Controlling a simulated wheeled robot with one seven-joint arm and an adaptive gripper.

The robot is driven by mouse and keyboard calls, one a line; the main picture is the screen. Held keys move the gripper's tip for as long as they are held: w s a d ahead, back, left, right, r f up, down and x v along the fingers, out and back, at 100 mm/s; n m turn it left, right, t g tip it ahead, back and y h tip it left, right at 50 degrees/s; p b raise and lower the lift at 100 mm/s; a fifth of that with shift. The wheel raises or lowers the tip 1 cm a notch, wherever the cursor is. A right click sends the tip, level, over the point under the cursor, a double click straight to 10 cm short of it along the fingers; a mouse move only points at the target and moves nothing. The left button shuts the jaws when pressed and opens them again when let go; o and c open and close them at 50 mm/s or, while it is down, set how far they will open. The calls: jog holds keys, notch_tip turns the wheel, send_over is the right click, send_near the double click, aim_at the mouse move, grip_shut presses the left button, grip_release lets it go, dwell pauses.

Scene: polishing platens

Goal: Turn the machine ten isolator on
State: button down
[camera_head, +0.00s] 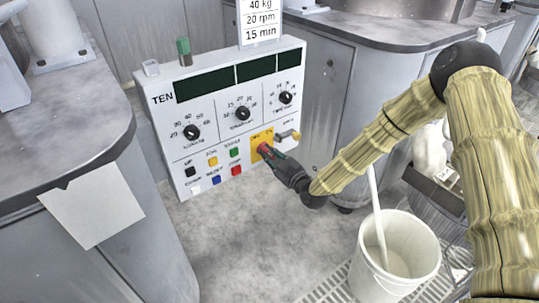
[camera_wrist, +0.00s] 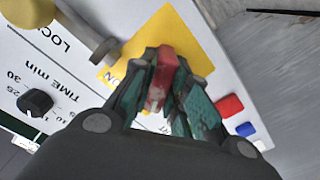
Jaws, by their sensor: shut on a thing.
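The machine panel marked TEN (camera_head: 162,120) is white, with dark displays, three black dials and coloured buttons. The isolator is a red handle (camera_wrist: 160,78) on a yellow plate (camera_wrist: 172,32); the plate also shows in the head view (camera_head: 262,138). My gripper (camera_head: 270,150) reaches the plate from the lower right. In the wrist view its green fingers (camera_wrist: 162,85) are closed on the red handle, one on each side. The word ON shows on the plate beside the handle. The fingers hide much of the plate and its other marking.
A white bucket (camera_head: 426,262) with a stick stands on the floor grating at lower right.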

jog(key=m, duration=0.3)
jog(key=shift+m, duration=0.4)
jog(key=m, duration=0.4)
jog(key=shift+m, duration=0.3)
jog(key=m, duration=0.3)
jog(key=shift+m, duration=2)
jog(key=c, duration=1.4)
grip_release()
jog(key=shift+s, duration=0.1)
